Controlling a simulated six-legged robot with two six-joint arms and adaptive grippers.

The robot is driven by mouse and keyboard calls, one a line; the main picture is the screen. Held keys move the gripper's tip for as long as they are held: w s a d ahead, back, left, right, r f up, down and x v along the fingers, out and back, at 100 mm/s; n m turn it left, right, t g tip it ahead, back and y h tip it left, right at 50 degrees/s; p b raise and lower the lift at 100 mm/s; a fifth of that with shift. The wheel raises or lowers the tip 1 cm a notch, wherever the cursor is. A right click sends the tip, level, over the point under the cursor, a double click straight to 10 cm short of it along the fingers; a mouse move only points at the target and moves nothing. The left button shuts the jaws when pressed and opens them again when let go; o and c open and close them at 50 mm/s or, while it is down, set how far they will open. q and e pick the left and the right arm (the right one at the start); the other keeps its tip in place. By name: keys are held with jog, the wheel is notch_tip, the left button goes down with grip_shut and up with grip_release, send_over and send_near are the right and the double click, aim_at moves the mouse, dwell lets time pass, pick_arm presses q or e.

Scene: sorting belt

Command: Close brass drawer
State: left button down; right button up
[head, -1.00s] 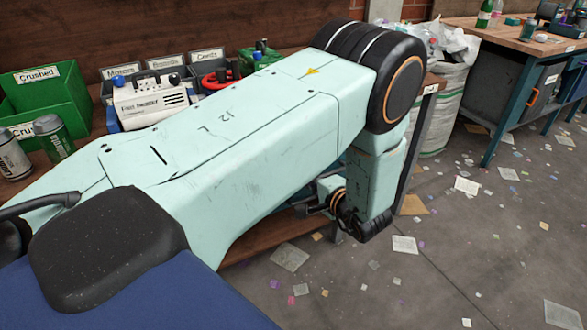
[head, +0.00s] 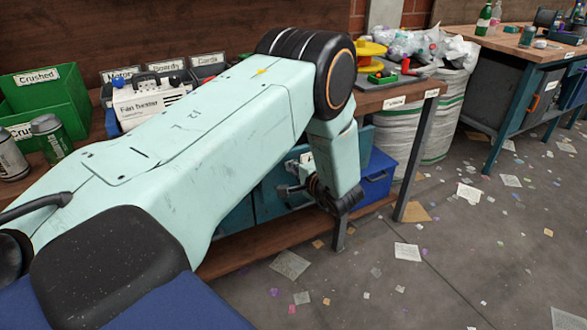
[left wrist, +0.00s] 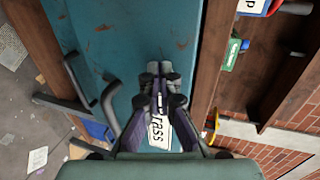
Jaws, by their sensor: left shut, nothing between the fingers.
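A teal drawer front (left wrist: 110,35) fills the middle of the left wrist view. Its white label (left wrist: 157,133) shows the letters "rass", and my fingers partly cover it. A dark bar handle (left wrist: 108,105) stands out at its left side. In the head view, teal fronts (head: 268,195) show under the workbench, mostly behind my arm. My left gripper (head: 290,189) is there, shut and empty, pointing left; in the left wrist view it (left wrist: 160,85) is in front of the label. I cannot tell whether it touches, or how far the drawer stands open. My right gripper is out of view.
The workbench (head: 385,97) carries green bins (head: 45,95), cans (head: 50,138) and a yellow object (head: 370,52). A blue bin (head: 375,178) sits below its right end. White sacks (head: 430,115) stand beside it. The floor in front is open, with scattered scraps.

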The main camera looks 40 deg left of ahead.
pick_arm(q)
jog(key=w+a, duration=0.3)
jog(key=a, duration=0.5)
jog(key=shift+w+r, duration=0.2)
jog(key=shift+a, duration=0.1)
